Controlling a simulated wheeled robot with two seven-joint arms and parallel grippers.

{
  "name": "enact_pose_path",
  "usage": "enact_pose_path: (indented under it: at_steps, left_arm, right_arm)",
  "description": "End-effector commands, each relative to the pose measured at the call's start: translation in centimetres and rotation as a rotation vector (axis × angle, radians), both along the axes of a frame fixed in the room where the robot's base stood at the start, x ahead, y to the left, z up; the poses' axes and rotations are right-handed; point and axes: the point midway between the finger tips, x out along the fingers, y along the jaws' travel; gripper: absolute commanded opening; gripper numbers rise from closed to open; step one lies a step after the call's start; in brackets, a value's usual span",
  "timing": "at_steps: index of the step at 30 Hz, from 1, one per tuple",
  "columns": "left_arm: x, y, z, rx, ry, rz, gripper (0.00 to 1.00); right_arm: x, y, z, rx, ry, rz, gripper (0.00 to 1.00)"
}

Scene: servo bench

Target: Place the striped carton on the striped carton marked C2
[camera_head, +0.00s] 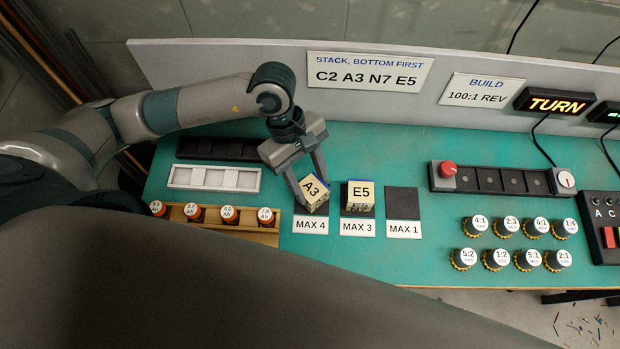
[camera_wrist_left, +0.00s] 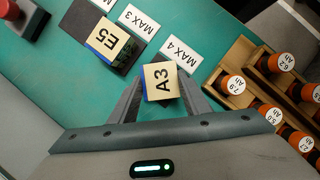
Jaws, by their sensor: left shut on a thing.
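A cream carton marked A3 (camera_head: 315,189) is held in my left gripper (camera_head: 314,194), a finger on each side, over the MAX 4 place. It looks turned relative to the pad. It also shows in the left wrist view (camera_wrist_left: 161,80) between the fingers, with its top label facing the camera. I cannot see a carton marked C2; whether one is under the A3 carton is hidden. A cream carton marked E5 (camera_head: 361,192) is on the MAX 3 pad, apparently on top of another carton whose mark I cannot read. My right gripper is not in view.
The MAX 1 pad (camera_head: 402,202) is empty. A sign (camera_head: 368,72) on the back panel reads C2 A3 N7 E5, bottom first. Several round labelled gears (camera_head: 507,228) lie to the right.

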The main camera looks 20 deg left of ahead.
Motion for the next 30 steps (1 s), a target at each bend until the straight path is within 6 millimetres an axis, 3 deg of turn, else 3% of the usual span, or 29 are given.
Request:
enact_pose_path:
  at_steps: [5,6,8,24,30]
  left_arm:
    - [0.0,0.0,-0.4,0.000,-0.001,0.000,0.20]
    - [0.0,0.0,-0.3,0.000,-0.001,0.000,0.50]
    - [0.0,0.0,-0.2,0.000,0.000,0.000,0.62]
    - [0.2,0.1,0.3,-0.001,-0.003,0.000,0.62]
    - [0.8,1.1,2.6,0.000,-0.005,0.000,0.62]
  right_arm:
    - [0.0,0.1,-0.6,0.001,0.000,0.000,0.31]
    - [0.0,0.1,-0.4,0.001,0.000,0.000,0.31]
    - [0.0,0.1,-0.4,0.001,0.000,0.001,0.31]
    - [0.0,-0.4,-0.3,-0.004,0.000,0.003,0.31]
    - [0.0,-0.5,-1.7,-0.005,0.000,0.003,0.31]
